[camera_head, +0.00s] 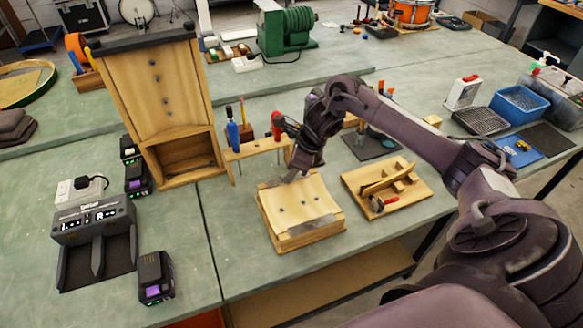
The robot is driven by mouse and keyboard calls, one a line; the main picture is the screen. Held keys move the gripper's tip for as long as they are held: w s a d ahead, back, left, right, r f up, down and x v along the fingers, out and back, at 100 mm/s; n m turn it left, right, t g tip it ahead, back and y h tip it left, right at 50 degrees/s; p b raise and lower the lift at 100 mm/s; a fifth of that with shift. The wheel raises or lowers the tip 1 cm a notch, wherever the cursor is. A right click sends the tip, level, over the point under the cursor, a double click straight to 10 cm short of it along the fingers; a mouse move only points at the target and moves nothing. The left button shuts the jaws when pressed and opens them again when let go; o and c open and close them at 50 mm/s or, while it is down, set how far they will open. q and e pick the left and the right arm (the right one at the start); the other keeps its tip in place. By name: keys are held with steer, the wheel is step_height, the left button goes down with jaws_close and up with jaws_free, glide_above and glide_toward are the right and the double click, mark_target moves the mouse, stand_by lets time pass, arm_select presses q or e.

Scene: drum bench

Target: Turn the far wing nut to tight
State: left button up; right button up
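A light wooden block (284,231) with a curved top lies on the green bench, a little right of the middle. Several small dark spots show on its top; they are too small to tell whether any is a wing nut. A grey metal strip (318,224) lies along its front edge. My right gripper (293,177) reaches in from the right and points down at the block's far edge. Its fingertips are small and dark, so I cannot tell whether they are open, or touch anything. The gripper hides part of the far edge. My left gripper is out of view.
A wooden tray (408,204) with shaped pieces stands right of the block. A wooden tool rack (256,148) stands behind it. A tall wooden stand (165,95) and a battery charger (95,222) are at left. Bare bench (225,250) lies left of the block.

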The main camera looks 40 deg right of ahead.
steer(key=c, duration=0.6)
jaws_close()
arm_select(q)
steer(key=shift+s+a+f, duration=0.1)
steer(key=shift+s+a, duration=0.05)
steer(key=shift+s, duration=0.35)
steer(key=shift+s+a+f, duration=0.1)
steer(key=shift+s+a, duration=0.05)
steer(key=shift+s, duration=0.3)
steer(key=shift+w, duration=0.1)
arm_select(e)
steer(key=shift+m, duration=0.3)
